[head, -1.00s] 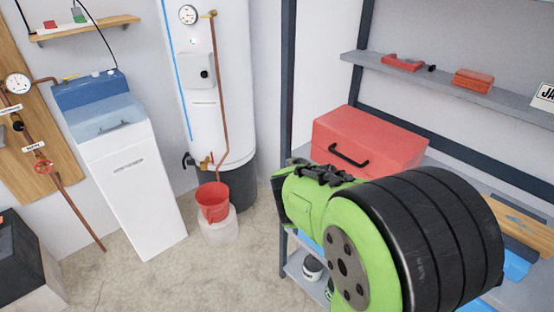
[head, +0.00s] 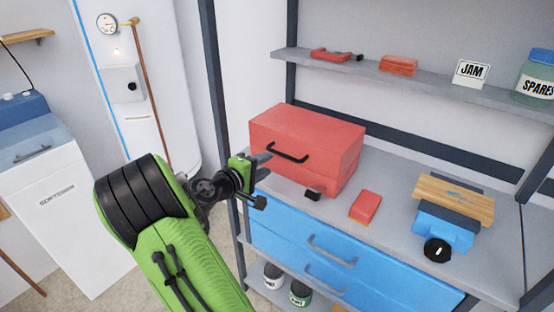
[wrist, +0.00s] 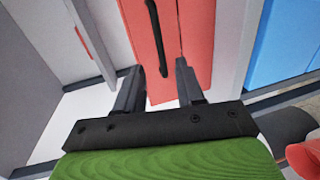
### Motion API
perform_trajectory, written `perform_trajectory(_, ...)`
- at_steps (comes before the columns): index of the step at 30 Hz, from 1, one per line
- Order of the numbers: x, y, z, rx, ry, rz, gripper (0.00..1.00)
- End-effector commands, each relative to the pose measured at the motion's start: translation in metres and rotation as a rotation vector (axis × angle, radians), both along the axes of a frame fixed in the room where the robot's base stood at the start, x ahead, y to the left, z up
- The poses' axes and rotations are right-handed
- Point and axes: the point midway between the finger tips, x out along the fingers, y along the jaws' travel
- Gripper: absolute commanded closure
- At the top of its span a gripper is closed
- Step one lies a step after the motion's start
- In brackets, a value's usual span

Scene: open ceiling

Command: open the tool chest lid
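The red tool chest (head: 335,150) stands on the grey workbench top (head: 385,185), and its lid is down. A black handle (head: 287,153) is on its front face. My gripper (head: 261,176) is just left of the chest's front, pointing at it. In the wrist view my gripper (wrist: 160,75) is open, its two dark fingers apart with red chest surface (wrist: 185,35) beyond and nothing held. The black handle (wrist: 155,35) runs ahead of the gap, apart from the fingers. I cannot tell whether a finger touches the chest.
Blue drawers (head: 320,250) are below the bench top. A small red box (head: 365,206) and a blue tool (head: 442,230) by a wooden board (head: 453,198) lie right of the chest. A shelf (head: 430,80) with small items runs above. A dark post (head: 224,120) stands left.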

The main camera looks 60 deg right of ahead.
Motion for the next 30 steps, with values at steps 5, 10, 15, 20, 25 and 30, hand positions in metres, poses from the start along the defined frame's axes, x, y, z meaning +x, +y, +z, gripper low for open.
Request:
perform_trajectory(5, -0.008, -0.044, -0.011, 0.0, -0.001, -0.005, 0.62)
perform_trajectory(10, -0.011, -0.07, -0.016, 0.001, -0.001, -0.001, 0.62)
perform_trajectory(15, -0.012, -0.077, -0.016, 0.001, -0.001, 0.001, 0.62)
perform_trajectory(20, -0.012, -0.077, -0.016, 0.001, 0.0, 0.001, 0.62)
perform_trajectory(25, -0.012, -0.077, -0.016, 0.001, 0.0, 0.001, 0.87)
perform_trajectory(30, -0.012, -0.077, -0.016, 0.001, 0.0, 0.001, 1.0)
